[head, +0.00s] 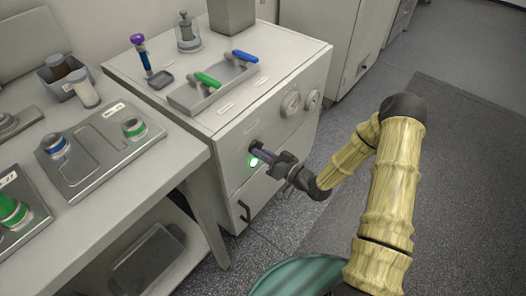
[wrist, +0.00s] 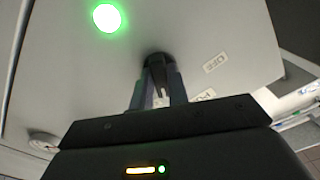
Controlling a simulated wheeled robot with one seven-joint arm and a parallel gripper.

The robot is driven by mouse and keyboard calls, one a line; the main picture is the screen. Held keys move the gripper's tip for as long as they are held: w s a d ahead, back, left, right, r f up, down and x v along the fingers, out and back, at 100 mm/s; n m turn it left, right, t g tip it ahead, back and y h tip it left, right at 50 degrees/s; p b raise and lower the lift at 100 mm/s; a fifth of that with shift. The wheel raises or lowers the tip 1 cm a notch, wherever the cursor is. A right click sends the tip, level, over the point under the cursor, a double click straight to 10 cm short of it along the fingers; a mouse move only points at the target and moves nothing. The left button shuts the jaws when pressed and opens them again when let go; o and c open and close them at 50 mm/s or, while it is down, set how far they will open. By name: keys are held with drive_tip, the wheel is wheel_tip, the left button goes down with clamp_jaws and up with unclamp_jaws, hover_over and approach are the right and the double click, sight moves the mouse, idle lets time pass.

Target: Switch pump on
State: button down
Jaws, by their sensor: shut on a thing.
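The pump cabinet (head: 225,135) is a light grey box with a dark rotary knob (head: 256,144) on its front. The knob also shows in the wrist view (wrist: 158,62), with an "OFF" label (wrist: 215,62) beside it and another, partly hidden label. My gripper (head: 264,153) reaches the front panel from the right and is shut on the knob. In the wrist view its fingers (wrist: 158,88) close around the knob's handle. A round green lamp (head: 254,161) is lit just below the knob; it glows in the wrist view too (wrist: 106,18).
Two round gauges (head: 291,103) sit on the cabinet front, right of the knob. Green and blue lever handles (head: 207,80) stand on the cabinet top. A bench (head: 150,165) with trays stands at left. Open floor (head: 450,180) lies at right.

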idle(0.4)
drive_tip(key=c, duration=1.4)
unclamp_jaws()
drive_tip(key=shift+o, duration=0.2)
drive_tip(key=shift+d, duration=0.15)
drive_tip(key=p+v, duration=0.1)
drive_tip(key=v, duration=1.6)
drive_tip(key=shift+s+p, duration=0.2)
drive_tip(key=shift+p, duration=0.1)
drive_tip(key=shift+f, duration=0.1)
